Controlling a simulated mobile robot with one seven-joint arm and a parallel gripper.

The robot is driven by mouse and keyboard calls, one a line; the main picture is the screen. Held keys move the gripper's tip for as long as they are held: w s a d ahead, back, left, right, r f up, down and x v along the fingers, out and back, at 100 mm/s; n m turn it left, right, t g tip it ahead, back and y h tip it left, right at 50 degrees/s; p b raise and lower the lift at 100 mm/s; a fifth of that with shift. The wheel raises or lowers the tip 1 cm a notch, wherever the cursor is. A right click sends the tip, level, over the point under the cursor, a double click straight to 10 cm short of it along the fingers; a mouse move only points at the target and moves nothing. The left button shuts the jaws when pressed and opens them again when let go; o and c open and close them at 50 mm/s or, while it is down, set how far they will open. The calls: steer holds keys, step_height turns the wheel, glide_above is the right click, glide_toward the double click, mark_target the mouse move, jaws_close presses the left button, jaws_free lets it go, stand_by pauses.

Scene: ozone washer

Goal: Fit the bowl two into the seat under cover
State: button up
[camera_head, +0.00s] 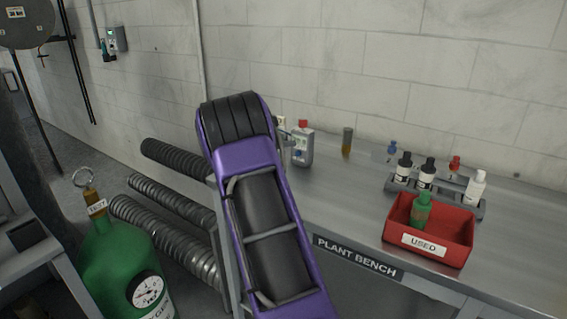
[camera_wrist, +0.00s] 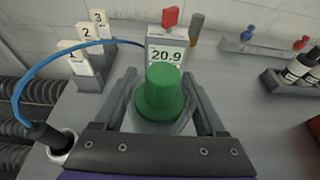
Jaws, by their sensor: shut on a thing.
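In the wrist view my gripper (camera_wrist: 160,82) is shut on a green-topped piece (camera_wrist: 162,92) with a pale, glassy-looking lower part between the two fingers. No number shows on it, so I cannot tell if it is bowl two. Right behind it stands a grey meter (camera_wrist: 167,48) with a display reading 20.9. I cannot tell whether the held piece touches the meter or the bench. I cannot make out the seat or the cover. In the head view my own purple arm hides the gripper and the held piece.
Tags numbered 1 (camera_wrist: 74,60), 2 and 3 stand at the left, near a blue hose (camera_wrist: 40,66). On the bench (camera_head: 345,210) are a red USED bin (camera_head: 462,236) holding a green bottle (camera_head: 421,212), and a bottle rack (camera_head: 405,181). A green cylinder (camera_head: 112,255) stands lower left.

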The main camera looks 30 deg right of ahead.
steer(key=shift+f+b, duration=0.35)
steer(key=shift+f, duration=2.2)
steer(key=shift+f, duration=0.2)
steer(key=o, duration=1.6)
steer(key=shift+c, duration=0.2)
steer(key=shift+a+r, duration=0.15)
steer(key=shift+r, duration=0.1)
steer(key=v, duration=1.1)
steer(key=shift+s+a, duration=0.25)
steer(key=shift+s, duration=0.05)
